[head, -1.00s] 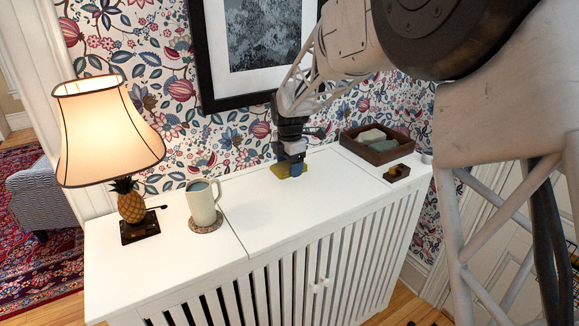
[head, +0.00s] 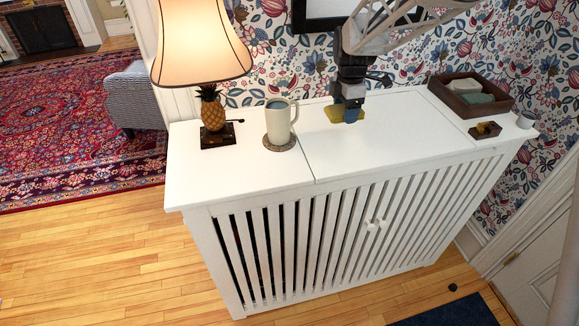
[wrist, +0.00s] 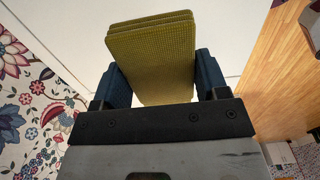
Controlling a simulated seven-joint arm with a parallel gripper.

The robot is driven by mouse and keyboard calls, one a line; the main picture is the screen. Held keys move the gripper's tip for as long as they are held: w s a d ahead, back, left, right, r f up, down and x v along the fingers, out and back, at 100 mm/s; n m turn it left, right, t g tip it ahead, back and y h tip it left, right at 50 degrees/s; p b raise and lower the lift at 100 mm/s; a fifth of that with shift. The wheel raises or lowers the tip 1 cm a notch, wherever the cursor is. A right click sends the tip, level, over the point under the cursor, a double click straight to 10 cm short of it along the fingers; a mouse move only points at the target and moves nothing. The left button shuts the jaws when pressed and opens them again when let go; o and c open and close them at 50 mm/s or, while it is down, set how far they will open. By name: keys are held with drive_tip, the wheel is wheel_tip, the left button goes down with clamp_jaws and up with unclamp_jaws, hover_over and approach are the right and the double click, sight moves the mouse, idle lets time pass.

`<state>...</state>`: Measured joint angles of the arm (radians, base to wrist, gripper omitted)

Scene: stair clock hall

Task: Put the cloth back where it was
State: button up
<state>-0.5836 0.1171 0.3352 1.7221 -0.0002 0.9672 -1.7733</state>
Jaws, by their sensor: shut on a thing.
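The folded yellow-green cloth (head: 336,113) is in my gripper (head: 347,106), over the back middle of the white cabinet top (head: 390,140). In the wrist view the cloth (wrist: 150,50) shows several stacked layers, with the blue fingers of my gripper (wrist: 160,80) pressed on its left and right sides. The cloth is low, close to the cabinet top; I cannot tell whether it touches. A dark wooden tray (head: 508,103) at the right end of the cabinet holds a cream item (head: 464,86) and a grey-green item (head: 478,98), possibly folded cloths.
A cream mug (head: 279,125) stands on a round coaster (head: 280,147), left of my gripper. A lit pineapple lamp (head: 213,112) is at the left end. A small wooden holder (head: 485,131) and a small white cup (head: 525,120) are near the tray. The cabinet top's front middle is clear.

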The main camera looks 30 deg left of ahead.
hover_over(289, 168)
drive_tip(key=w, duration=0.2)
drive_tip(key=shift+s+f, duration=0.25)
drive_tip(key=shift+f, duration=0.75)
drive_tip(key=shift+s+f, duration=0.1)
drive_tip(key=shift+s, duration=0.6)
drive_tip(key=shift+f, duration=0.15)
drive_tip(key=shift+f, duration=2.35)
drive_tip(key=shift+f, duration=0.1)
drive_tip(key=o, duration=0.9)
